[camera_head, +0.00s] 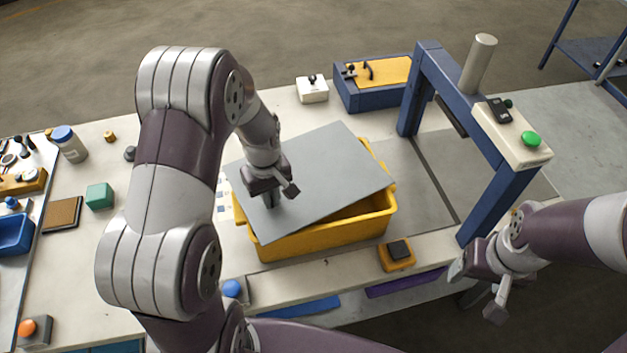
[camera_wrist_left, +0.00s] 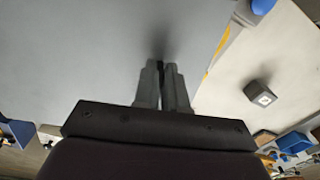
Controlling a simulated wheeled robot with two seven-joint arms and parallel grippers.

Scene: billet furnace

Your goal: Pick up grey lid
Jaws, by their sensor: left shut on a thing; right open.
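The grey lid (camera_head: 325,175) is a flat sheet lying askew over the yellow bin (camera_head: 330,235) in the head view. Its corners stick out past the bin's rim, and part of the bin's inside shows at the right front. My left gripper (camera_head: 270,203) is over the lid's left part, shut on the lid. In the left wrist view the lid (camera_wrist_left: 70,60) fills the upper left and the closed fingers (camera_wrist_left: 163,85) meet it; the grasped spot itself is hard to see. My right gripper (camera_head: 478,285) is open and empty at the right, off the table's front edge.
A blue gantry frame (camera_head: 425,90) with a green button (camera_head: 531,139) stands right of the bin. A blue box with a yellow top (camera_head: 375,80) and a white switch box (camera_head: 312,90) are behind. An orange block (camera_head: 397,254) sits in front. A green cube (camera_head: 100,196) lies left.

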